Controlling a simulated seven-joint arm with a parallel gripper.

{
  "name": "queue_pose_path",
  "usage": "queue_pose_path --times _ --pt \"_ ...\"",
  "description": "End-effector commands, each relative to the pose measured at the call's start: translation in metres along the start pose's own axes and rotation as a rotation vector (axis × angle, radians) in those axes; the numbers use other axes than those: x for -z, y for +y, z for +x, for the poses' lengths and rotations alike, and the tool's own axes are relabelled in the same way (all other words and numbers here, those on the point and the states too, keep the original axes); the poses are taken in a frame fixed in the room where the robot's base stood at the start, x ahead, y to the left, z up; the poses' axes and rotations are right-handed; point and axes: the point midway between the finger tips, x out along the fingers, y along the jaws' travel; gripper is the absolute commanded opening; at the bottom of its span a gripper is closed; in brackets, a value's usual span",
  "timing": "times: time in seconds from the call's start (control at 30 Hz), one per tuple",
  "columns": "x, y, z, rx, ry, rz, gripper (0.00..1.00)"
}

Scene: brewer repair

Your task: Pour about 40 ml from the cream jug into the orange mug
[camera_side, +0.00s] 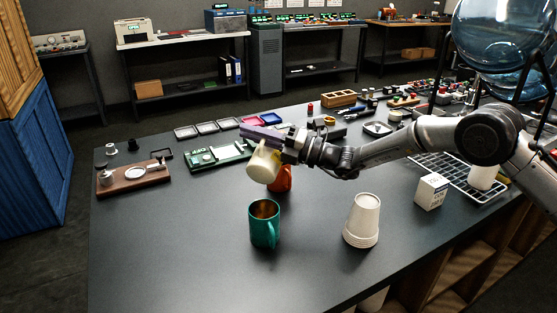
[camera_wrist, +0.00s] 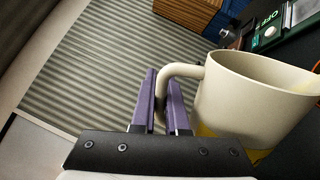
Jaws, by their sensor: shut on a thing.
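The cream jug (camera_side: 263,165) is off the table, tilted, just above and to the left of the orange mug. In the wrist view the jug (camera_wrist: 250,100) shows its handle between the jaws and a yellow band near its base. My gripper (camera_side: 277,138) is shut on the jug's handle; its purple fingers also show in the wrist view (camera_wrist: 162,100). The orange mug (camera_side: 284,180) stands on the table, partly hidden behind the jug. Whether liquid is flowing cannot be made out, and the inside of the orange mug is hidden.
A green mug (camera_side: 264,228) stands in front of the orange mug. A stack of paper cups (camera_side: 362,218) and a small white box (camera_side: 431,191) stand to the right. A green board (camera_side: 218,156) and a brown wooden board (camera_side: 133,178) lie to the left. The front left table is clear.

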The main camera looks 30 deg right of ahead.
Motion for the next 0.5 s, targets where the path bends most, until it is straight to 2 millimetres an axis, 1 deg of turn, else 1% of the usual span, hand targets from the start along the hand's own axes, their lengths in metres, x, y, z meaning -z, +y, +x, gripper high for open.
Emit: queue_pose_path --times 0.03,0.07,0.13,0.37,0.5 --pt "0.009 0.004 0.001 -0.004 0.019 -0.089 0.00" --pt "0.013 0.006 0.001 -0.005 0.029 -0.141 0.00" --pt "0.019 0.001 0.000 -0.001 0.044 -0.218 0.00" --pt "0.023 -0.002 -0.001 -0.001 0.052 -0.265 0.00" --pt "0.028 -0.006 -0.002 -0.002 0.065 -0.332 0.00"
